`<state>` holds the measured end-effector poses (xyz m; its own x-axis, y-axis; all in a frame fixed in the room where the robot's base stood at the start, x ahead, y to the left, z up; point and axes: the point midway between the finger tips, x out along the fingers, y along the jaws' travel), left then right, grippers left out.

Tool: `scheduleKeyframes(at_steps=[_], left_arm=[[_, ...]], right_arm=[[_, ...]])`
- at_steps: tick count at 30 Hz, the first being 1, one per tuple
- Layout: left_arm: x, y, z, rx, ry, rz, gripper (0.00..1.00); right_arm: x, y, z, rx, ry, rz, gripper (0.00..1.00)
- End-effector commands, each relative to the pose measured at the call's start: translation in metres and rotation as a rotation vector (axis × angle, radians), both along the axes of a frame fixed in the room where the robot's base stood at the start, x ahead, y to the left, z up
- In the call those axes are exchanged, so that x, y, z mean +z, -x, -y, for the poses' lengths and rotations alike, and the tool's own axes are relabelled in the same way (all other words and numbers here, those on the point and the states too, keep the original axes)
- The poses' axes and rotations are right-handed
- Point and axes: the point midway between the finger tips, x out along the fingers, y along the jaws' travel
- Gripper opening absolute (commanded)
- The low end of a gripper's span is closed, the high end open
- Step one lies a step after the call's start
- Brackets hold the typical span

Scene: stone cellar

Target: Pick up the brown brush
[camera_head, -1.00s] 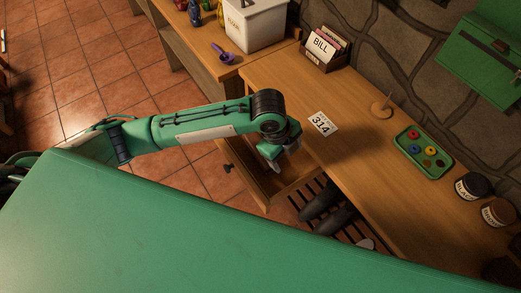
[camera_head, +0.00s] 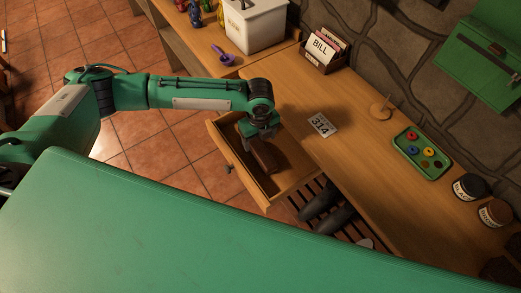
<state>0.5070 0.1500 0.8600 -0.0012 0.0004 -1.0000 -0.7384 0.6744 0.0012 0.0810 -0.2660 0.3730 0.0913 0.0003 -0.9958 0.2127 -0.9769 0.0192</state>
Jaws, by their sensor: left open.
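The brown brush (camera_head: 265,160), seen as a brown block, lies in the open wooden drawer (camera_head: 228,150) below the table's near edge. Its upper end is partly hidden by my gripper, and its bristles cannot be made out. My left gripper (camera_head: 261,135) is open and points down over the drawer, at the upper end of the brush. I cannot tell whether the fingers touch it. My right gripper is not in view.
The wooden table (camera_head: 345,155) holds a number card (camera_head: 322,125), a spindle (camera_head: 381,108), a green tray (camera_head: 422,153) and two labelled jars (camera_head: 469,187). A box of cards (camera_head: 324,52) stands behind. Dark shoes (camera_head: 320,201) sit on a slatted rack below.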

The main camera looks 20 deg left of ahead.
Motion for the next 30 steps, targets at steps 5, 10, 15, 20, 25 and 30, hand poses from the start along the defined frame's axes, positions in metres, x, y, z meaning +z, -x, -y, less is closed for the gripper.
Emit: scheduleKeyframes(at_steps=[5, 10, 15, 20, 25, 30], left_arm=[[-0.013, 0.0, 0.0, 0.0, 0.0, 0.0, 0.71], [-0.031, 0.002, 0.003, 0.0, -0.001, -0.002, 0.71], [-0.057, 0.002, 0.004, 0.001, 0.0, 0.0, 0.71], [-0.065, 0.002, 0.004, 0.0, 0.0, 0.0, 0.71], [-0.065, 0.002, 0.004, 0.0, 0.0, 0.0, 0.71], [-0.065, 0.002, 0.004, 0.0, 0.001, 0.001, 0.38]], right_arm=[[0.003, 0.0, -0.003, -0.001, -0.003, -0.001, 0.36], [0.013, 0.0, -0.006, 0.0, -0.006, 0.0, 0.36], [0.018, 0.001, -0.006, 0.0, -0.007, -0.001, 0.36], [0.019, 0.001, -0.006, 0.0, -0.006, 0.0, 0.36], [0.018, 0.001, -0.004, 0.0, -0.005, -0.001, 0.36], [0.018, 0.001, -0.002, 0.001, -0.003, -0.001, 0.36]])
